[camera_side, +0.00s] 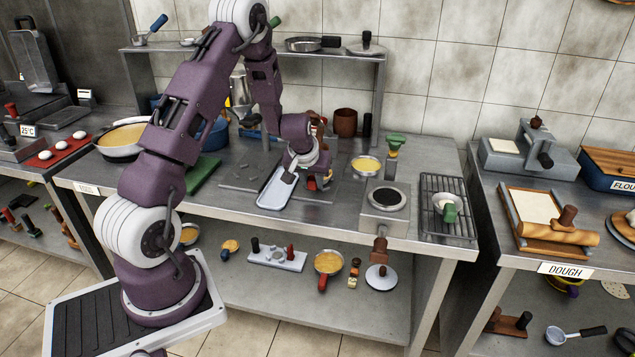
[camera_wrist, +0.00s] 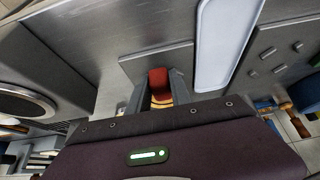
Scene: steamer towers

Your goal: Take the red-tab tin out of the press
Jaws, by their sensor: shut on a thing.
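My gripper (camera_side: 314,180) is low over the middle of the steel table. In the wrist view my gripper (camera_wrist: 158,90) is shut on a red tab (camera_wrist: 158,77) with yellow and dark bands below it, which I take for the red-tab tin. In the side view only small red and yellow bits show by the fingers; the tin's body is mostly hidden. I cannot make out the press clearly; my arm covers much of that area. A flat steel plate (camera_side: 345,192) lies under the gripper. I cannot tell whether the tin touches it.
A pale tray (camera_side: 275,190) lies close left of the gripper; it also shows in the wrist view (camera_wrist: 222,45). A green board (camera_side: 203,177) lies left.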

